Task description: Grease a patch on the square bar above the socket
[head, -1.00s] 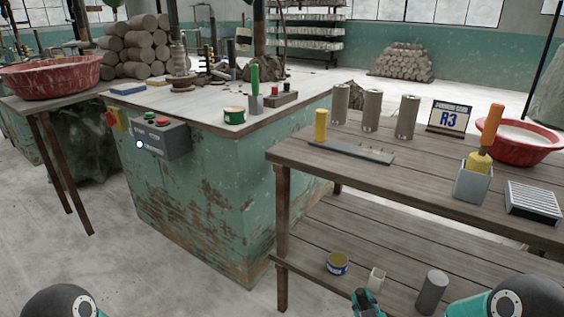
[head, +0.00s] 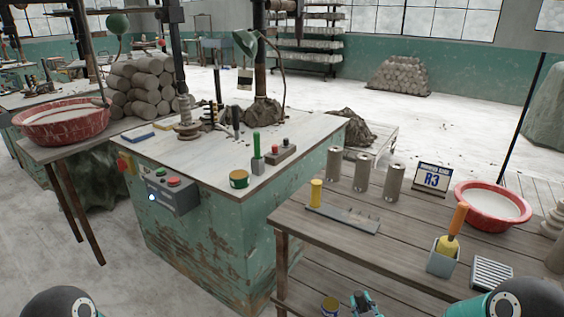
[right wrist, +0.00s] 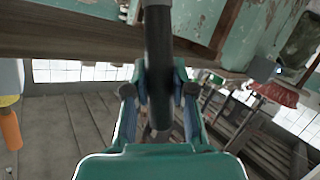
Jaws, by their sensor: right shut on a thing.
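My right gripper (head: 364,304) shows small at the bottom edge of the head view, low by the near edge of the wooden bench. In the right wrist view its fingers (right wrist: 158,98) are shut on a dark rod (right wrist: 158,45); the rod's far end is out of the picture. A dark upright bar (head: 178,60) stands over a stack of round metal pieces (head: 187,131) on the green machine's top. A thicker dark column (head: 260,60) stands to its right, with clay trimmings (head: 263,112) at its foot. I cannot tell which bar is square. My left gripper is out of view.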

